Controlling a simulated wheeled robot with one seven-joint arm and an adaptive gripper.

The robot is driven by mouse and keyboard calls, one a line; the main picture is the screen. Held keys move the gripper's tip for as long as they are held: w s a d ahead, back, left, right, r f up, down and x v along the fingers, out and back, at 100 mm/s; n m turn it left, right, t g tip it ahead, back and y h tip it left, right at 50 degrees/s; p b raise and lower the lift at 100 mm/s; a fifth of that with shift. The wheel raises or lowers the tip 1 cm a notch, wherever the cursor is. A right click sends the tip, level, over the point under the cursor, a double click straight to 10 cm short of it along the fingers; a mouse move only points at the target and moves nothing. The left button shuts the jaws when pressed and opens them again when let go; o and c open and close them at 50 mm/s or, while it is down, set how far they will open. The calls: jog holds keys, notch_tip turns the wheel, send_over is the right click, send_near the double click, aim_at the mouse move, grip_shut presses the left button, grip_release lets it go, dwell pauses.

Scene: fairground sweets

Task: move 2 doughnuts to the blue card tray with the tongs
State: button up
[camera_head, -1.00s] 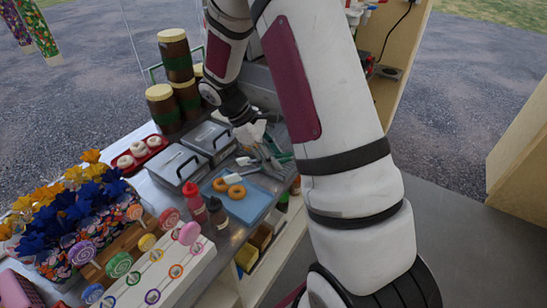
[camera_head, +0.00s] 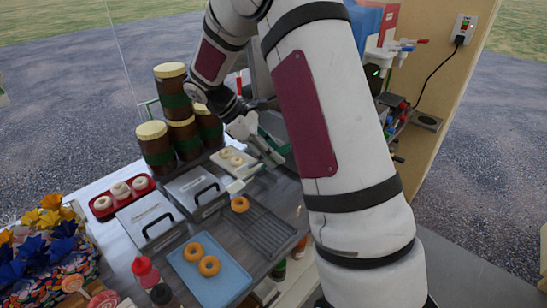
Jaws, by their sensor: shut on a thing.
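The blue card tray (camera_head: 222,291) lies flat on the counter at the lower middle, with two ring doughnuts on it, one at the back left (camera_head: 193,252) and one beside it (camera_head: 209,266). My gripper (camera_head: 247,128) is shut on the tongs (camera_head: 262,152), beyond the tray and below my forearm. My arm hides part of the counter to the right.
Two lidded grey containers (camera_head: 150,219) stand left of the rack (camera_head: 265,232). Brown jars (camera_head: 155,150), a red tray (camera_head: 103,213) and a red bottle (camera_head: 147,273) stand farther left.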

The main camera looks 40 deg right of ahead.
notch_tip(320, 180, down, 10)
jog(key=b, duration=0.2)
jog(key=shift+b, duration=0.3)
jog(key=shift+r, duration=0.1)
grip_shut()
jog(key=shift+r+p, duration=0.75)
jog(key=shift+r, duration=1.85)
